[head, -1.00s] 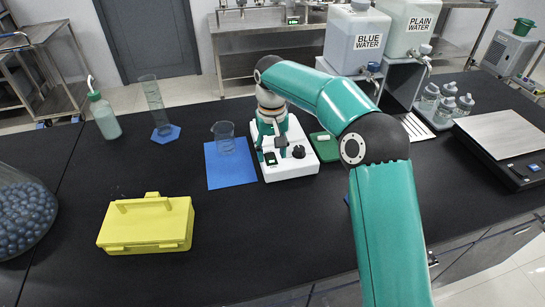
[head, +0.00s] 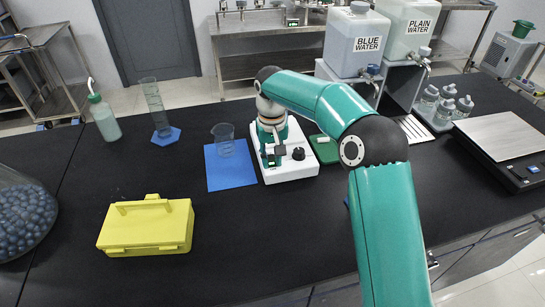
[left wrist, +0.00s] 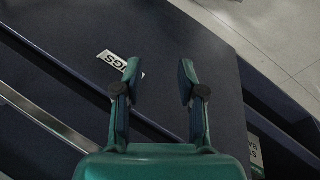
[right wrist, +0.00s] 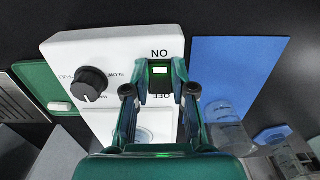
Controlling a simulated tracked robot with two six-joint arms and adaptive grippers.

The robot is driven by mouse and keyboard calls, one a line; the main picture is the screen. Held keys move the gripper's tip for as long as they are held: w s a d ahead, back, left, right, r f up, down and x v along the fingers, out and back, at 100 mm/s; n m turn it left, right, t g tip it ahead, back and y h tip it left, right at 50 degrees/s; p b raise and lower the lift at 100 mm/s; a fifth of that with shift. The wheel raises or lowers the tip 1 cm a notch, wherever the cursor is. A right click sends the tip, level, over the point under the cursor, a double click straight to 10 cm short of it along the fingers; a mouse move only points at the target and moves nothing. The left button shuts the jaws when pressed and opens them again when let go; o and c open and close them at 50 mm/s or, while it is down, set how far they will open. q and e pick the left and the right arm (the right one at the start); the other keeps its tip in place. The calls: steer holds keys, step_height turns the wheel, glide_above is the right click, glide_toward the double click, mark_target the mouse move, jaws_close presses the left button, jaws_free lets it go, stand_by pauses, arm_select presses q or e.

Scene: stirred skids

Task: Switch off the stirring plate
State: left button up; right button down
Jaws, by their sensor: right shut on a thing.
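The stirring plate (head: 306,170) is a white box with a black knob (head: 298,154); it also shows in the right wrist view (right wrist: 88,45). Its power switch (right wrist: 160,71) glows green between the ON and OFF marks. My right gripper (right wrist: 161,76) is at the plate's front left corner, its fingertips on either side of the switch and shut on it. In the head view the right gripper (head: 273,155) hides the switch. My left gripper (left wrist: 159,78) is open and empty in the left wrist view, beside the bench front; it is not in the head view.
A blue mat (head: 231,178) with a glass beaker (head: 224,140) lies left of the plate. A green pad (head: 326,150) lies to its right. A yellow case (head: 147,226) is at front left, and a scale (head: 508,135) at the right.

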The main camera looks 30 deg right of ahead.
mark_target(271, 161)
steer(key=shift+w+d+r+g+p, duration=0.1)
steer(key=shift+w+r+g+p, duration=0.3)
steer(key=shift+p, duration=1.6)
steer(key=shift+s+r+g+p, duration=0.1)
steer(key=shift+g+p, duration=0.5)
steer(key=shift+p, duration=1.4)
steer(key=shift+w+f+g+y+p, duration=0.1)
steer(key=shift+f+g+y+p, duration=0.1)
steer(key=shift+g+y+p, duration=0.25)
steer(key=c, duration=1)
jaws_free()
steer(key=shift+f, duration=0.1)
steer(key=shift+o, duration=0.2)
step_height(271, 161, up, 10)
